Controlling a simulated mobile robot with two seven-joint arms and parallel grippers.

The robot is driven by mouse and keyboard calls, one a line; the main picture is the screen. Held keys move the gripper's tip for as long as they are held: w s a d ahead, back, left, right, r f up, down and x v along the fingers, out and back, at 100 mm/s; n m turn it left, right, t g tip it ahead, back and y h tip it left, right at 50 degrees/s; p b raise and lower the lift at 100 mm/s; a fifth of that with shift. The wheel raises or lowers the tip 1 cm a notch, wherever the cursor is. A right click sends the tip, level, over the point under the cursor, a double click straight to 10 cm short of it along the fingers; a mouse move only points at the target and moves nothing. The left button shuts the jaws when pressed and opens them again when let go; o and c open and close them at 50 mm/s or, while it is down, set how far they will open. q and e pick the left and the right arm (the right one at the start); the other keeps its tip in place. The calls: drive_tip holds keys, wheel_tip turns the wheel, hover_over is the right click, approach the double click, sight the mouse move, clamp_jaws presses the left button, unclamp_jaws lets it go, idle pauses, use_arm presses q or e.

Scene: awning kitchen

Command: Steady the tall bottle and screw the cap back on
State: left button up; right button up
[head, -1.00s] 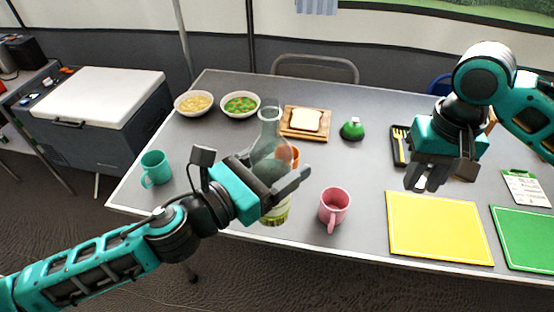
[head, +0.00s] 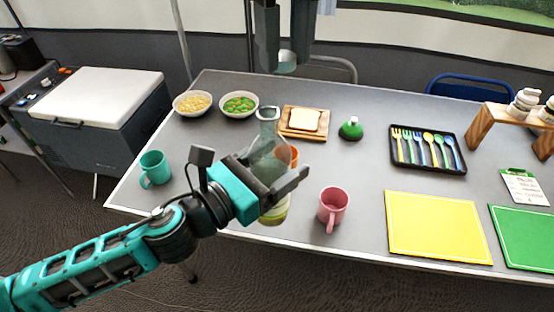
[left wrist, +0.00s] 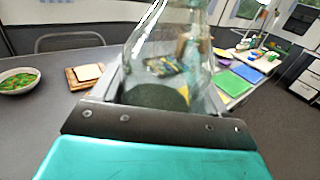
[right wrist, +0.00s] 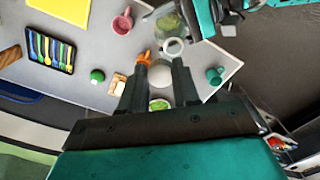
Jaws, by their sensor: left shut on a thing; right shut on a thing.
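The tall clear bottle (head: 267,142) stands upright near the table's front edge, open at its mouth, with a yellow-green lower part. My left gripper (head: 278,176) is shut on its body; the glass fills the middle of the left wrist view (left wrist: 165,50). My right gripper (head: 284,58) is shut on the pale round cap (head: 286,68), high above and apart from the bottle mouth. The cap also shows between the fingertips in the right wrist view (right wrist: 160,75), with the bottle (right wrist: 172,46) beyond it.
A teal mug (head: 155,168) is left. Two bowls, a bread board (head: 292,134) and a green round object (head: 351,129) sit farther back.

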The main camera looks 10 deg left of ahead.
drive_tip(key=shift+s+a+r, duration=0.6)
drive_tip(key=shift+a+r, duration=0.2)
drive_tip(key=shift+f, duration=2)
drive_tip(key=shift+f, duration=0.9)
drive_tip(key=shift+f, duration=0.5)
